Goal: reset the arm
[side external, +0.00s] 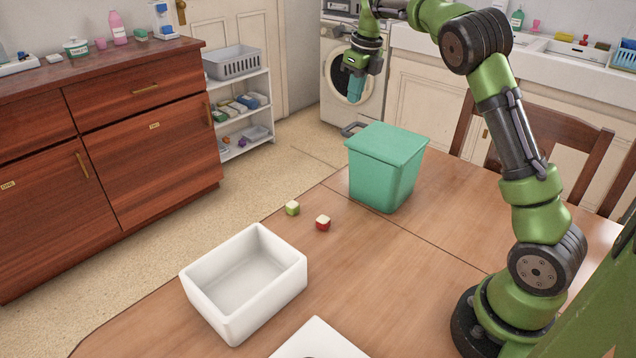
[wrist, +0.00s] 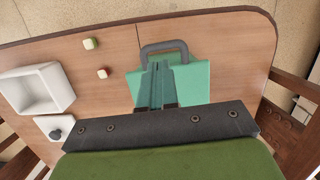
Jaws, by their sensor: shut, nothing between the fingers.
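My gripper (side external: 357,86) is raised in the air above the far side of the table, above and a little left of the teal bin in the side external view. Its teal fingers are together with nothing between them. In the wrist view the shut fingers (wrist: 156,85) point down over the teal bin (wrist: 195,80), partly hiding it. The bin (side external: 385,170) stands upright on the wooden table with its lid on, and a dark grey handle (side external: 352,129) sticks out at its far left side.
A green-and-white cube (side external: 292,208) and a red-and-white cube (side external: 323,223) lie on the table (side external: 400,270). An empty white open box (side external: 213,302) stands at the near left. A white object (side external: 318,340) is cut off at the bottom edge. A wooden dresser (side external: 150,150) stands left.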

